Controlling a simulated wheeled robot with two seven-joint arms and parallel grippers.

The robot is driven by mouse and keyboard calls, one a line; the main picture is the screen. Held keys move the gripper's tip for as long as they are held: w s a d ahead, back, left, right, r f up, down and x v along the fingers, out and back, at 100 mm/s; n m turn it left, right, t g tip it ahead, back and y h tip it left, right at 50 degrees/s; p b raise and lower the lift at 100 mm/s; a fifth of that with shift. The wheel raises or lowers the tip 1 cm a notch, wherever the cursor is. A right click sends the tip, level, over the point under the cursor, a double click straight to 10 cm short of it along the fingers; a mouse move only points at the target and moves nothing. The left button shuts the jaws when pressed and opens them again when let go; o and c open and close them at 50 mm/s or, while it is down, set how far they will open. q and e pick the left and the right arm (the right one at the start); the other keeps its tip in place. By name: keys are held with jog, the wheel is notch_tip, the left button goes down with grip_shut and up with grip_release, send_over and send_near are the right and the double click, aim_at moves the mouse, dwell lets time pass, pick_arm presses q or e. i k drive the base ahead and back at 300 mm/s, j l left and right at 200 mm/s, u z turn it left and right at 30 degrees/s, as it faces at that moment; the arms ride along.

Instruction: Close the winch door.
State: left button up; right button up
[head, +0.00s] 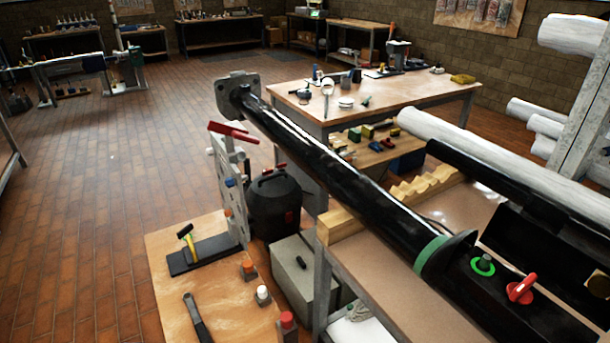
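A long black mast (340,175) lies diagonally across the view, with a grey square flange (236,93) at its far end. It rests on a notched wooden support (340,226) on a bench. Near the lower right it has a green collar (433,257). A dark open-looking housing (545,240) lies at the right edge, partly cut off. I cannot tell which part is the winch door or how it stands. Neither of my grippers is in view.
A wooden-topped workbench (420,98) with small tools stands behind the mast. White rolls (480,150) lie on a rack at right. A black canister (275,205) stands nearby. The brick floor at left is clear.

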aim_at(531, 238)
jog(key=z, duration=1.65)
